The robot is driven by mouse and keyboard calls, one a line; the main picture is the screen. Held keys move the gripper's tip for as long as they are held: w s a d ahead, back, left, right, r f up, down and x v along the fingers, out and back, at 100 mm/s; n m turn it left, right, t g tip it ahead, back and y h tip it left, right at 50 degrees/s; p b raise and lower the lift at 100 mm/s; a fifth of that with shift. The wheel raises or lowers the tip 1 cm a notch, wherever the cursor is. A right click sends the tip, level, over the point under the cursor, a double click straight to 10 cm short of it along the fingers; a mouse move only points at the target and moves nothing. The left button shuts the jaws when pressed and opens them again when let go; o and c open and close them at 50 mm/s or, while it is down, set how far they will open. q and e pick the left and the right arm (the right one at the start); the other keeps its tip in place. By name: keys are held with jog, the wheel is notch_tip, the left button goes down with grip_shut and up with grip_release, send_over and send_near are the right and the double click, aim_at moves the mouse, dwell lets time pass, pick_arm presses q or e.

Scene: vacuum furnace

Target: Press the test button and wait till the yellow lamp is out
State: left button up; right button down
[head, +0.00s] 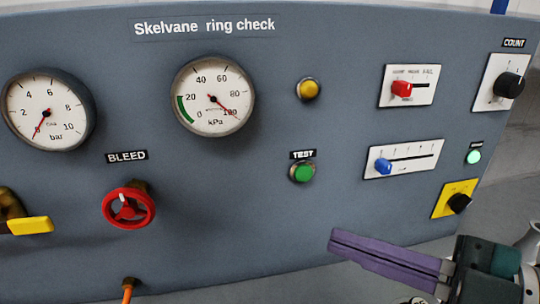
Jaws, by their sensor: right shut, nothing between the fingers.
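The green test button (303,173) sits on the grey panel under a black TEST label (303,154). The yellow lamp (308,89) is above it and looks dull amber; I cannot tell for sure whether it is lit. My right gripper (334,241) is at the lower right, its purple fingers closed together and pointing left. Its tips are below and a little right of the test button in the picture, apart from it. Nothing covers the button. My left gripper is not in view.
A kPa gauge (213,97) reads near 100, and a bar gauge (47,110) reads near 0. A red bleed handwheel (129,206) and a yellow lever (30,225) stick out at left. Red (402,89) and blue (383,166) sliders and black knobs (509,85) are at right.

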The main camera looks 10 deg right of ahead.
aim_at(304, 173)
jog(key=shift+w, duration=0.15)
jog(key=w+b, duration=0.4)
jog(key=w, duration=0.4)
jog(key=shift+w, duration=0.3)
jog(key=shift+a, duration=0.15)
dwell(0.4)
dwell(0.9)
jog(key=shift+w+b, duration=0.1)
jog(key=shift+b, duration=0.2)
jog(key=shift+w, duration=0.3)
